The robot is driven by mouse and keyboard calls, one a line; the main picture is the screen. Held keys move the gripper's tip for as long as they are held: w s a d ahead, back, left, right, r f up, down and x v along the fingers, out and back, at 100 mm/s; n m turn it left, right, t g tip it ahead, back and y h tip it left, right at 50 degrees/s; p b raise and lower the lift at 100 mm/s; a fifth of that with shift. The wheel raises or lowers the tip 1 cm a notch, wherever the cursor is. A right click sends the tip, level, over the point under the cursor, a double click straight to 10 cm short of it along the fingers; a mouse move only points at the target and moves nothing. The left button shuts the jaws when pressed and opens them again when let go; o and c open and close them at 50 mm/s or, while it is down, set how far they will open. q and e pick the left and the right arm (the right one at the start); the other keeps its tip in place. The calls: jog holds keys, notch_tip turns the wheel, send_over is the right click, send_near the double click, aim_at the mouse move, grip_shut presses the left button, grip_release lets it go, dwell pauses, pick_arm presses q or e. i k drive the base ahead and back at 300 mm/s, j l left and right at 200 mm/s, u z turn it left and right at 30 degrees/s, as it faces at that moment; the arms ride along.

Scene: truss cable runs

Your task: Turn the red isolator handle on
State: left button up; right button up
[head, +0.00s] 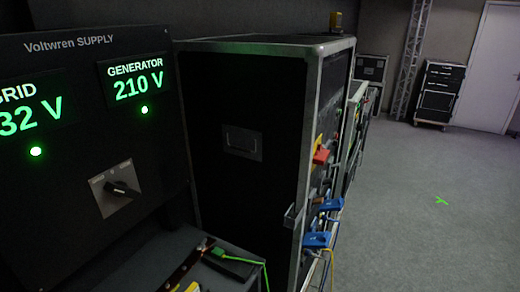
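The red isolator handle (321,156) sticks out from the front face of the tall black flight-case rack (235,150), with a yellow part (318,142) beside it. I see that face at a steep angle, so I cannot tell whether the handle is at on or off. Neither of my grippers is in view.
A black Voltwren supply panel (80,210) with a black rotary knob (122,190) stands at the left. Blue connectors (317,240) and cables stick out low on the rack. A green clamp (232,257) lies at the bottom.

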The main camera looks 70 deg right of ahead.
aim_at(321, 156)
jog(key=z, duration=0.45)
jog(key=l+z, duration=0.15)
jog(key=z, duration=0.3)
jog(key=l+z, duration=0.1)
jog(key=z, duration=0.3)
jog(key=l+z, duration=0.1)
jog(key=z, duration=0.35)
jog(key=l+z, duration=0.1)
jog(key=z, duration=0.8)
